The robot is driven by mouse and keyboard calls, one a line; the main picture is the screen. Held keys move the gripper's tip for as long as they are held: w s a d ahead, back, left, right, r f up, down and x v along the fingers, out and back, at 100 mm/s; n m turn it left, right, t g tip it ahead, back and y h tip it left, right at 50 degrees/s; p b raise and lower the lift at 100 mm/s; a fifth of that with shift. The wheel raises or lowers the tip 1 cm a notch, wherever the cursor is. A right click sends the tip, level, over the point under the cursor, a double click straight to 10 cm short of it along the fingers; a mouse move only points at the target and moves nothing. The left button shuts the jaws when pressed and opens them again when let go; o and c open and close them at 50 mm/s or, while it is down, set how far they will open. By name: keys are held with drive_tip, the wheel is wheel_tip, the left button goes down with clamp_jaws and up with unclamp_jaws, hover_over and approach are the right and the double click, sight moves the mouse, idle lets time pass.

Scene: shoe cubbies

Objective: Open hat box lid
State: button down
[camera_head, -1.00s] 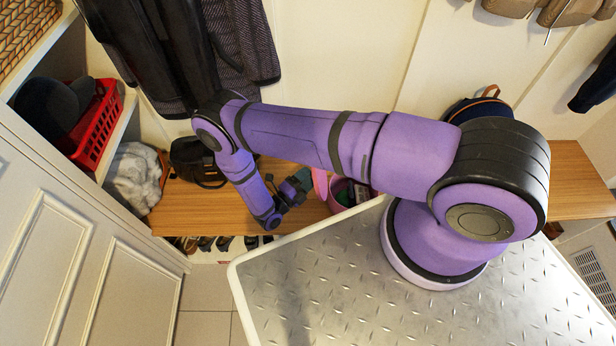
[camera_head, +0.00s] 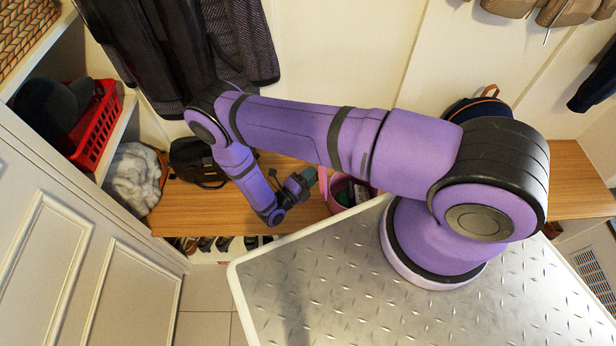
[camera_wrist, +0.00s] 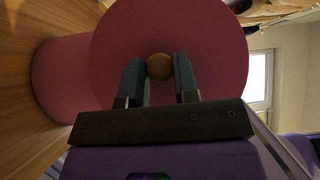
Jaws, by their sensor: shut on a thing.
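The pink hat box (camera_head: 338,207) stands on the wooden bench in the head view, partly behind my arm. Its inside shows in part, with a green item in it. Its round pink lid (camera_head: 323,182) is tilted up on the left side of the box, seen nearly edge-on. In the wrist view the lid (camera_wrist: 215,45) faces the camera, with the box wall (camera_wrist: 60,80) to its left. My gripper (camera_wrist: 160,76) is shut on the lid's round wooden knob (camera_wrist: 158,66). It also shows in the head view (camera_head: 307,179), left of the lid.
The wooden bench (camera_head: 190,212) has a black bag (camera_head: 196,160) left of my gripper. Shoes (camera_head: 220,243) stand below the bench. A red basket (camera_head: 97,125) sits in the left cubby. Dark coats (camera_head: 165,45) hang behind my arm.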

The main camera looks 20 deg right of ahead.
drive_tip(key=shift+s+d+r+m+g+y, duration=0.2)
drive_tip(key=shift+d+m+g+y, duration=0.1)
drive_tip(key=shift+d+m, duration=0.1)
drive_tip(key=c, duration=0.9)
unclamp_jaws()
drive_tip(key=shift+o, duration=0.2)
drive_tip(key=shift+a, duration=0.15)
drive_tip(key=v, duration=1)
drive_tip(key=shift+a, duration=0.35)
drive_tip(key=shift+s, duration=0.1)
